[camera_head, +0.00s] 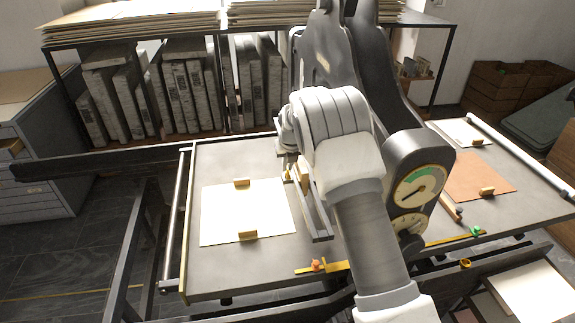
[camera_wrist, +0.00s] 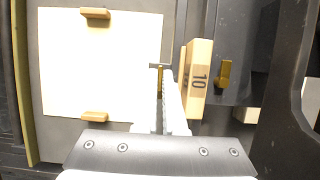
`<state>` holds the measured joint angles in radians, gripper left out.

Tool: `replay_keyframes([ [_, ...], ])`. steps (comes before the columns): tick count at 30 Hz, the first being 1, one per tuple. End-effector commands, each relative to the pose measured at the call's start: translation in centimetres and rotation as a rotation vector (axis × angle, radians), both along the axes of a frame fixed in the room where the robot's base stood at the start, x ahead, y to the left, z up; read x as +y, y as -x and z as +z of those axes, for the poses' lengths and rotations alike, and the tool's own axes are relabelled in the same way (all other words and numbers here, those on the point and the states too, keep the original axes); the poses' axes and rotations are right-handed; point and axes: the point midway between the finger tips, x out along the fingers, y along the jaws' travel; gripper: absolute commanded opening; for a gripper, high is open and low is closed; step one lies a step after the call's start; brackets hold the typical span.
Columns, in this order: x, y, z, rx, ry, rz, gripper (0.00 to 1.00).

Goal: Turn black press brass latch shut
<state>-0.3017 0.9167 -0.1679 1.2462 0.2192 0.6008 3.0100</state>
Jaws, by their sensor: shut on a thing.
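My gripper (camera_wrist: 163,98) is shut, with its pale fingers closing on a narrow brass piece with a dark crossbar, which I take for the brass latch (camera_wrist: 159,80). The fingers hide much of it, so I cannot tell how far it is turned. In the head view, my arm covers much of the black press (camera_head: 385,60), and brass bits show at the foot of the press beside my gripper (camera_head: 287,168). Another small brass fitting (camera_wrist: 224,76) sits on the dark press face to the right in the wrist view, apart from my fingers.
A wooden block marked 10 (camera_wrist: 199,80) stands close to the right of my fingers. To the left, a white sheet (camera_head: 245,211) lies on the grey press bed (camera_head: 215,270) under two small clips. A gauge (camera_head: 420,187) is on the press side. Shelves with slabs stand behind.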

Motion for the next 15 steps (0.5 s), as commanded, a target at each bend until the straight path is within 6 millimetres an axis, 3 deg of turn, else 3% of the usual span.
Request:
replay_keyframes([
  [15, -0.17, -0.04, 0.02, 0.000, -0.002, 0.110, 0.00],
])
